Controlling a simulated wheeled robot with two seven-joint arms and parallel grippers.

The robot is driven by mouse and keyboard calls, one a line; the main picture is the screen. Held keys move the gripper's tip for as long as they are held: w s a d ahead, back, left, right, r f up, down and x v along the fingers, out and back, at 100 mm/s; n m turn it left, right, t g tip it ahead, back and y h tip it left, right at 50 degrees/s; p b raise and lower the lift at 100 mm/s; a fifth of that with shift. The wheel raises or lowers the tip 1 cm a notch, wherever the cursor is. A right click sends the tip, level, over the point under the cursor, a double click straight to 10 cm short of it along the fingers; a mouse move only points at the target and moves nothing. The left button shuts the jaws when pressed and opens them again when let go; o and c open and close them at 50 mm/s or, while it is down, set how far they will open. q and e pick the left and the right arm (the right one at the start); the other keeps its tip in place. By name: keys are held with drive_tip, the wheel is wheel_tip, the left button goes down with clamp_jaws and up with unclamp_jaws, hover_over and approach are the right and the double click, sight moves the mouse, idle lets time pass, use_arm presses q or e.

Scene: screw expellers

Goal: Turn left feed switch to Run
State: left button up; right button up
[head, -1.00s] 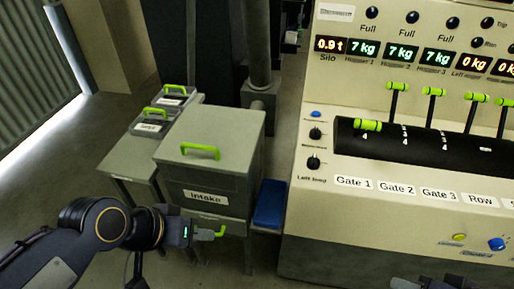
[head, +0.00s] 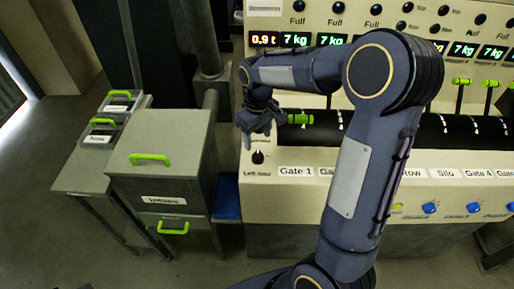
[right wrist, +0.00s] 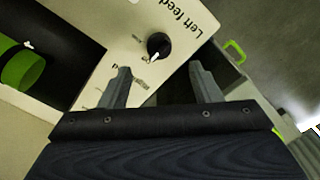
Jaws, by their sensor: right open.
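The left feed switch (head: 258,157) is a black round knob on the cream console face, above the "Left feed" label. In the right wrist view the knob (right wrist: 158,45) shows a white pointer mark toward the lower left, and small print beside it is too blurred to read. My right gripper (head: 262,124) is just above the knob in the head view. In the right wrist view its two fingers (right wrist: 158,74) are apart and empty, with the knob beyond the gap between them. I cannot see contact. My left gripper is out of view.
Gate levers with green handles (head: 300,119) stand on the black drum right of the switch. A grey Intake box (head: 165,158) with green handles stands left of the console, beside a blue block (head: 227,197). My right arm covers the console's middle.

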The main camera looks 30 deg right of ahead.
sight(258, 154)
wheel_tip(258, 154, down, 8)
drive_tip(key=shift+r+p, duration=0.1)
drive_tip(key=shift+p, duration=0.2)
